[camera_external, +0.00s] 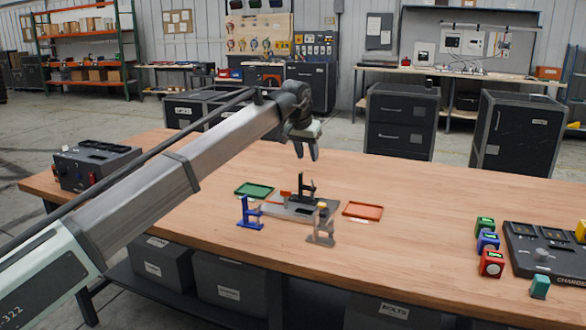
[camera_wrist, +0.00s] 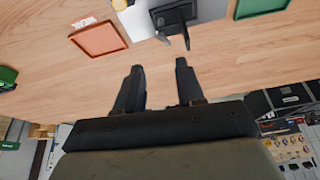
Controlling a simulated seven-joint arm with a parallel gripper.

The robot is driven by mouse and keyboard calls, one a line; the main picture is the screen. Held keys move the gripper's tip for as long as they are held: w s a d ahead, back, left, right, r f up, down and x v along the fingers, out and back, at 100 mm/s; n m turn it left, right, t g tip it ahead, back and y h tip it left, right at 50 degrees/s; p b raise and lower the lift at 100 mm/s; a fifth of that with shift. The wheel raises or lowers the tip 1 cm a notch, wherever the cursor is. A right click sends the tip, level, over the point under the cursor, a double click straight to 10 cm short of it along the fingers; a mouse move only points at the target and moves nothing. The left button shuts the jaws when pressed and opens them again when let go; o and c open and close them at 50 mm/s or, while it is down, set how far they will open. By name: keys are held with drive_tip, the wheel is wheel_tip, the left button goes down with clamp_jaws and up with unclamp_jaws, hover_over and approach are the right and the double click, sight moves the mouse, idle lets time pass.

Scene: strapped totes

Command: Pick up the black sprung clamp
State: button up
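The black sprung clamp (camera_external: 305,188) stands upright on a grey plate (camera_external: 284,208) in the middle of the wooden table. In the wrist view the black clamp (camera_wrist: 174,16) shows at the top, beyond my fingertips, partly cut off by the frame edge. My gripper (camera_external: 306,154) hangs above and behind the clamp, apart from it. In the wrist view my gripper (camera_wrist: 158,68) has its two fingers spread with nothing between them.
A blue clamp (camera_external: 247,213) and a grey clamp (camera_external: 322,228) stand in front of the black one. A green tray (camera_external: 254,190) lies left of the plate, an orange-red tray (camera_external: 362,211) right. Coloured blocks (camera_external: 488,242) and a charger (camera_external: 545,250) are far right.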

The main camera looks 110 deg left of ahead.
drive_tip(key=n, duration=0.1)
approach(300, 173)
drive_tip(key=x, duration=0.5)
drive_tip(key=shift+w+a+f, duration=0.15)
drive_tip(key=shift+a, duration=0.3)
drive_tip(key=shift+d+x, duration=0.1)
drive_tip(key=shift+x, duration=1.35)
drive_tip(key=shift+d+x, duration=0.15)
drive_tip(key=shift+x, duration=1.25)
drive_tip(key=shift+f, duration=0.15)
drive_tip(key=shift+c, duration=0.4)
clamp_jaws()
